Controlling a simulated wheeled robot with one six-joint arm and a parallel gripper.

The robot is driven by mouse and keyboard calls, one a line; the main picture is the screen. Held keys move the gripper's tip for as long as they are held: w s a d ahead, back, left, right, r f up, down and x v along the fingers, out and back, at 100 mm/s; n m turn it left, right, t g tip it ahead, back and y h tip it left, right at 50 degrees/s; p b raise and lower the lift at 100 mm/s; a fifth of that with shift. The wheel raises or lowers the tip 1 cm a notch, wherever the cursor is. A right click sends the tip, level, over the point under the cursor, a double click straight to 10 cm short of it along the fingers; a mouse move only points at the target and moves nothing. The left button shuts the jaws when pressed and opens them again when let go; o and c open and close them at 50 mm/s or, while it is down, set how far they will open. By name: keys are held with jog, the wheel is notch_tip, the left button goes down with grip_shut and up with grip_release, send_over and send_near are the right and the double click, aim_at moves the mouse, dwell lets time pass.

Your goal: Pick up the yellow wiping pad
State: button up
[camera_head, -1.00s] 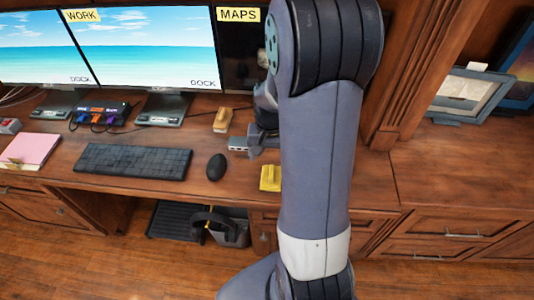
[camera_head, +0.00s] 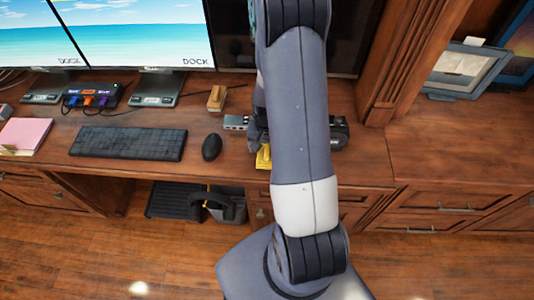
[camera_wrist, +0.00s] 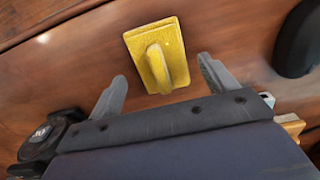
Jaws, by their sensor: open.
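The yellow wiping pad (camera_wrist: 172,60) lies on the wooden desk in the wrist view, a flat rectangular block with a raised loop handle on top. In the head view the pad (camera_head: 263,158) is partly hidden behind my arm. My gripper (camera_wrist: 162,78) is open, its two fingers apart and empty. The pad lies just beyond the fingertips, roughly centred between them. In the head view my gripper is mostly hidden by my arm.
A black mouse (camera_head: 212,147) and keyboard (camera_head: 128,143) lie left of the pad. A wooden-handled brush-like block (camera_head: 216,98) and a small grey hub (camera_head: 236,122) sit behind it. Monitors (camera_head: 150,35) stand at the back. The desk's front edge (camera_wrist: 60,32) is close to the pad.

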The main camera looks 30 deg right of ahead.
jog(key=shift+f, duration=0.95)
jog(key=shift+c, duration=0.2)
jog(key=c, duration=1.1)
jog(key=shift+r, duration=0.2)
